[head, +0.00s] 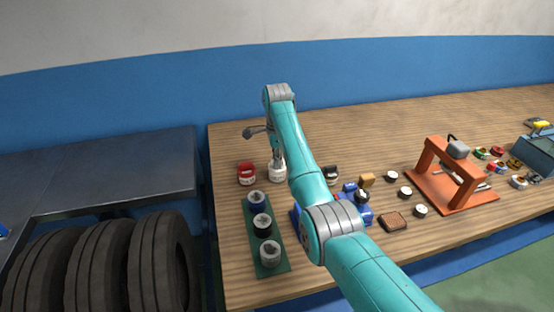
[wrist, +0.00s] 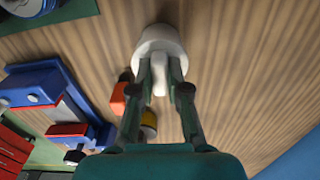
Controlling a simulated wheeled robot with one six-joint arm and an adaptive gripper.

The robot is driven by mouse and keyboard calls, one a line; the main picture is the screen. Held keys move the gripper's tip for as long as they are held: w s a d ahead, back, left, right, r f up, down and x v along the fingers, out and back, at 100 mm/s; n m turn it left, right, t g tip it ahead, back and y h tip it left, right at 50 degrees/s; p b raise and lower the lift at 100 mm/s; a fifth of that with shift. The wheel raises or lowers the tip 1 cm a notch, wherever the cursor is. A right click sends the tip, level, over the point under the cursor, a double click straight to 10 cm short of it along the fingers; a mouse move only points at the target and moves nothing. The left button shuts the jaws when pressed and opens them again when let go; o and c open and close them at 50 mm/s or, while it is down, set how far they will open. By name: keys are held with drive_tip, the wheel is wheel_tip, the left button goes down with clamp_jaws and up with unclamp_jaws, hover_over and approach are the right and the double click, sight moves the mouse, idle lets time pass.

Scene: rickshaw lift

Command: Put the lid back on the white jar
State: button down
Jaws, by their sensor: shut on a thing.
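The white jar (head: 277,173) stands upright on the wooden table near its left end, beside a red tin. My gripper (head: 277,155) points down at the jar's top. In the wrist view my gripper (wrist: 160,68) is shut on the white knob of the lid (wrist: 158,84), with one finger on each side. The white round body (wrist: 158,38) shows around and beyond the fingers. The seam between lid and jar is hidden, so I cannot tell whether the lid is seated or just above the rim.
The red tin (head: 246,174) is close on the left. A green tray (head: 256,240) with three jars lies in front. Blue and red parts (head: 358,200), small jars and an orange press (head: 458,185) stand to the right. The back of the table is clear.

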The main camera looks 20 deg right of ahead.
idle(0.4)
drive_tip(key=c, duration=0.6)
unclamp_jaws()
drive_tip(key=shift+r, duration=3.45)
clamp_jaws()
